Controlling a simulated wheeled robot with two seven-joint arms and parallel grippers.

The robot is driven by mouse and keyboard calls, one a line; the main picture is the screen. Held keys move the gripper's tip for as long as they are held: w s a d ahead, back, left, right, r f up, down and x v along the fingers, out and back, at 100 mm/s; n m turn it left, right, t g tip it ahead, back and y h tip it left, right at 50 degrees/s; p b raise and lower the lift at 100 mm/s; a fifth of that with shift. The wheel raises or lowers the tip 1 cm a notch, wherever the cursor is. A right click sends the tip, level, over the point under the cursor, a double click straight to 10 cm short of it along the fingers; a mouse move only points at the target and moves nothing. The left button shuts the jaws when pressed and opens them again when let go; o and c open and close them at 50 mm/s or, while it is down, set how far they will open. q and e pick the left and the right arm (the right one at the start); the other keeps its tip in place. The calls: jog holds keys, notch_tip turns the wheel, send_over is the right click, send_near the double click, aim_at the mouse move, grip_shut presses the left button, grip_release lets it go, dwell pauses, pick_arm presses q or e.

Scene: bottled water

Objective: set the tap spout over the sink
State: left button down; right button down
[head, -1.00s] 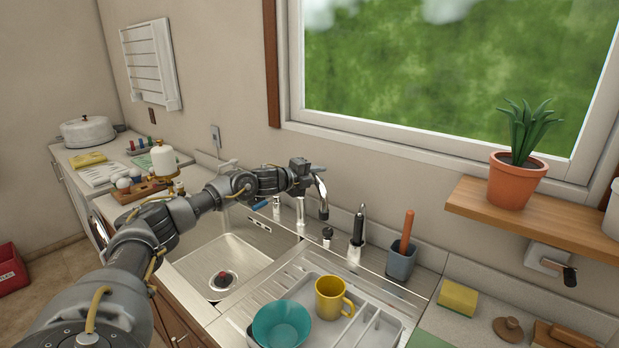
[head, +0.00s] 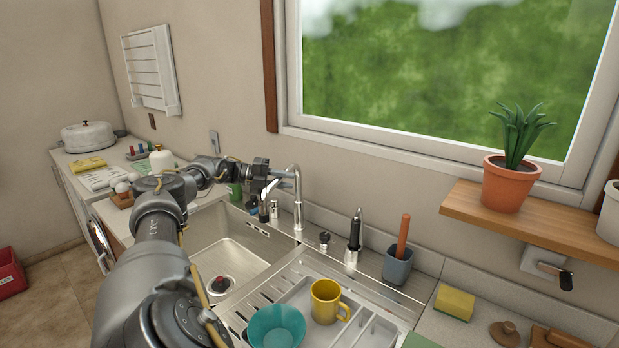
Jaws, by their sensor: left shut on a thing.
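The tap is a chrome gooseneck whose riser (head: 298,205) stands on the steel deck behind the sink (head: 240,255). Its spout (head: 287,172) arches to the left from the top of the riser and ends in a dark nozzle (head: 263,211). In the picture the nozzle hangs in front of the back part of the basin, on the sink side of the riser. My left gripper (head: 265,185) is shut on the spout near its outer end and hides part of it. My right gripper is not in view.
A drainboard with a grey tray (head: 297,298), teal bowl (head: 277,327) and yellow mug (head: 328,300) lies right of the basin.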

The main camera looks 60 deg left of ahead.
pick_arm(q)
jog(key=shift+s+a+g, duration=0.2)
jog(key=shift+a+g, duration=0.05)
jog(key=shift+g, duration=0.05)
jog(key=c, duration=1.2)
grip_release()
jog(key=shift+h, duration=0.3)
jog(key=shift+s+a, duration=0.1)
jog(key=shift+s, duration=0.05)
jog(key=b+v, duration=0.2)
jog(key=v, duration=0.8)
jog(key=shift+s, duration=0.2)
